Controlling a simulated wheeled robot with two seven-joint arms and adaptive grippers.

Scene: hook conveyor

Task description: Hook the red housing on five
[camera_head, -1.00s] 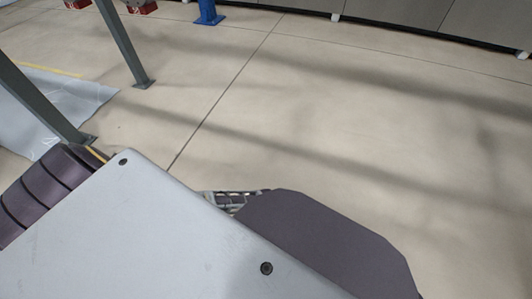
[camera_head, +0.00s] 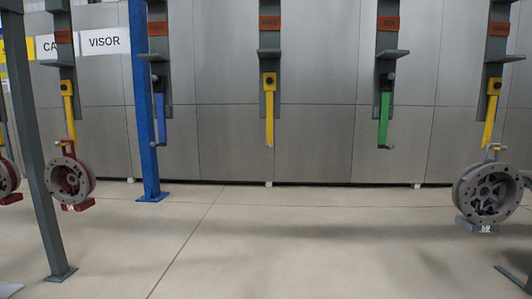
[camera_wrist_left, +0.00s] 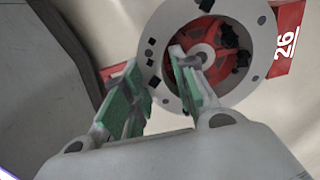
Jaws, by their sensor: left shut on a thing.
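In the left wrist view a red housing (camera_wrist_left: 229,50) with a grey bolted flange ring and a red tab marked 26 shows beyond my fingers. My left gripper (camera_wrist_left: 158,88), with green finger pads, is shut on it; the exact grip point is hard to see. In the head view several hooks hang in a row: an empty blue hook (camera_head: 160,118), an empty yellow hook (camera_head: 269,110) and an empty green hook (camera_head: 384,117) between two loaded yellow ones. The orange labels above them are too small to read. Neither gripper shows in the head view.
A red housing (camera_head: 70,180) hangs at the left, with another partly cut off at the left edge. A grey housing (camera_head: 487,192) hangs at the right. A blue post (camera_head: 145,100) and a grey post (camera_head: 35,150) stand at the left. The middle floor is clear.

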